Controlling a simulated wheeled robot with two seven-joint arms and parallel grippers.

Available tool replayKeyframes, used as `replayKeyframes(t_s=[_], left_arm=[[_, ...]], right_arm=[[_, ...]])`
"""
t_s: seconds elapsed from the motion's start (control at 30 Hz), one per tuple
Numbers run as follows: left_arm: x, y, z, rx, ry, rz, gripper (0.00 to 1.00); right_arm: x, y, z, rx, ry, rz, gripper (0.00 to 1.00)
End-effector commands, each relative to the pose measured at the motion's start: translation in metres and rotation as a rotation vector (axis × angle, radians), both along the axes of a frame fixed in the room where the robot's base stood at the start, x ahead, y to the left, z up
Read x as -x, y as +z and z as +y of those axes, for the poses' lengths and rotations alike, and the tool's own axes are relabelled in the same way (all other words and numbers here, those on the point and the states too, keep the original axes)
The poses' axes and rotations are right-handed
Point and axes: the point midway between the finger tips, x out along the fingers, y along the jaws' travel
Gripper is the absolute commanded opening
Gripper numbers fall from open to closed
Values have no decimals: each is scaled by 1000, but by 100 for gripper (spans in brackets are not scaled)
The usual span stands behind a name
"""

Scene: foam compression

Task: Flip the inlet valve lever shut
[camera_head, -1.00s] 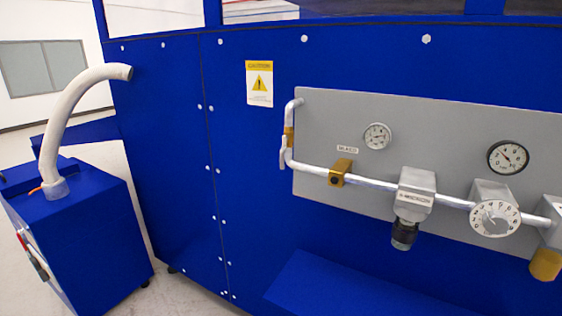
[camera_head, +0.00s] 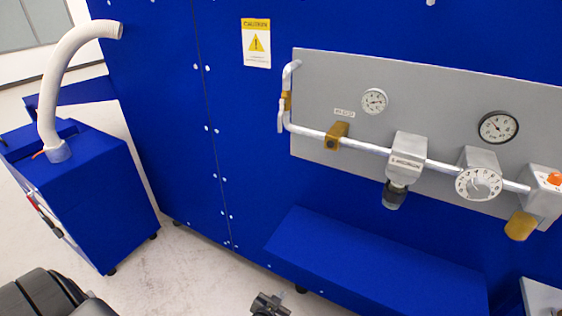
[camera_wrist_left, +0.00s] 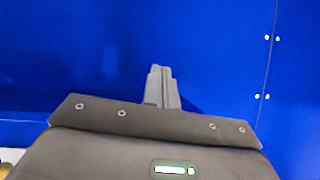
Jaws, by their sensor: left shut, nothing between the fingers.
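The grey panel on the blue machine carries a silver pipe (camera_head: 310,133). At the pipe's left end, on its upright part, is a brass valve body (camera_head: 286,101) with a slim whitish lever (camera_head: 281,117) beside it, standing roughly upright along the pipe. I take this to be the inlet valve; its label is too small to read. My left gripper (camera_head: 271,303) is at the bottom edge of the head view, well below the lever and apart from it. In the left wrist view its fingers (camera_wrist_left: 162,86) are together and empty, before plain blue panelling. My right gripper is not seen.
A blue ledge (camera_head: 370,265) juts out below the panel. Two gauges, a regulator (camera_head: 405,160), a dial (camera_head: 479,180) and an orange button (camera_head: 554,179) lie along the panel. A blue cabinet with a white hose (camera_head: 58,85) stands left. Floor between is clear.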

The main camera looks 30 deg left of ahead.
Motion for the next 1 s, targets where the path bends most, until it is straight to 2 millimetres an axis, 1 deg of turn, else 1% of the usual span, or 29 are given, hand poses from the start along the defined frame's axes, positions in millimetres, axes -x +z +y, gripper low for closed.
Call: replayKeyframes(t_s=[0.03, 0.07, 0.1, 0.17, 0.2, 0.3, 0.37, 0.4, 0.5, 0.53, 0.6, 0.7, 0.83, 1.0], left_arm=[[-19, 49, 2, 7, 21, -85, 0], [-28, 73, 3, 10, 32, -132, 0], [-39, 106, 6, 14, 50, -195, 0], [-55, 156, 10, 17, 80, -304, 0], [-65, 189, 14, 13, 104, -390, 0], [-89, 263, 24, -30, 182, -651, 0], [-96, 295, 29, -67, 225, -782, 0], [-98, 314, 31, -91, 254, -862, 0], [-98, 355, 34, -150, 315, -1030, 0], [-97, 365, 34, -167, 333, -1072, 0], [-94, 384, 34, -200, 366, -1154, 0], [-90, 402, 34, -235, 400, -1235, 0], [-86, 412, 33, -259, 420, -1283, 0], [-85, 413, 33, -262, 424, -1291, 0]], right_arm=[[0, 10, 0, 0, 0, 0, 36], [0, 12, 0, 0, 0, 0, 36], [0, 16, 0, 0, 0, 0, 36], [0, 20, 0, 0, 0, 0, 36], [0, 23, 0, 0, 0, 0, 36], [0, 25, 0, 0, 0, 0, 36], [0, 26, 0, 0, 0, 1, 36], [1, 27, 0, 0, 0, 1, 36], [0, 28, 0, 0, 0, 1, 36], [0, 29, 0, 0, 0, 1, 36], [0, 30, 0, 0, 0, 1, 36], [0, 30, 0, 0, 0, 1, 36], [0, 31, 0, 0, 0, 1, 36], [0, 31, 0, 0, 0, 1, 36]])
